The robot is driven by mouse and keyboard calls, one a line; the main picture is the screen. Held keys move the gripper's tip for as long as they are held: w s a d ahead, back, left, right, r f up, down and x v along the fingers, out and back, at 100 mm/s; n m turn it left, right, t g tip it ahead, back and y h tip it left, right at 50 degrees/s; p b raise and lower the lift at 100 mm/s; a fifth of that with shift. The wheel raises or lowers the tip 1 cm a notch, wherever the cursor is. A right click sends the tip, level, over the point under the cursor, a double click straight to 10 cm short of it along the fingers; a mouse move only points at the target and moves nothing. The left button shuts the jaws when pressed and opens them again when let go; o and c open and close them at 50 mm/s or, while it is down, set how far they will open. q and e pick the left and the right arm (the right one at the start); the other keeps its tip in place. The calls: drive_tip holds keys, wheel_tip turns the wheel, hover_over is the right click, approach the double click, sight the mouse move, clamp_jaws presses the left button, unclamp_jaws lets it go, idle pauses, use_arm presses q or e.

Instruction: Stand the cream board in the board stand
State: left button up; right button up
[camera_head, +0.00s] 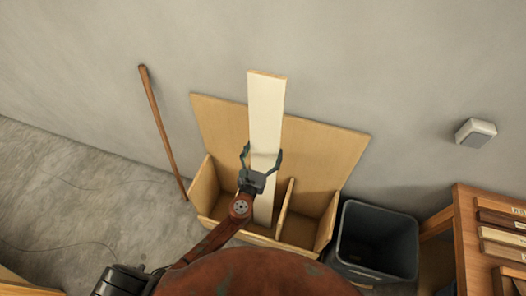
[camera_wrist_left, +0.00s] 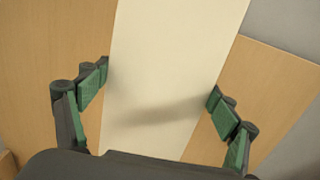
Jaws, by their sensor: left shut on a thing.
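The cream board (camera_head: 266,110) stands near upright, its lower part down inside the left compartment of the wooden board stand (camera_head: 215,125). My left gripper (camera_head: 262,158) is shut on the board about midway up, one finger at each long edge. In the left wrist view the board (camera_wrist_left: 170,60) runs between the green finger pads, and the stand's back panel (camera_wrist_left: 270,95) shows behind it. My right gripper is not in view.
A grey bin (camera_head: 377,238) stands right of the stand. A wooden pole (camera_head: 160,125) leans on the wall at left. A wooden rack with boards (camera_head: 500,235) is at far right. A small grey box (camera_head: 475,131) is on the wall.

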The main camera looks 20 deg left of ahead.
use_arm(q)
drive_tip(key=shift+w+r, duration=0.25)
drive_tip(key=shift+w, duration=0.05)
drive_tip(key=o, duration=1.4)
drive_tip(key=shift+f, duration=0.1)
drive_tip(key=shift+s+f, duration=0.1)
drive_tip(key=shift+f, duration=0.15)
drive_tip(key=s, duration=1.2)
drive_tip(key=shift+a, duration=0.15)
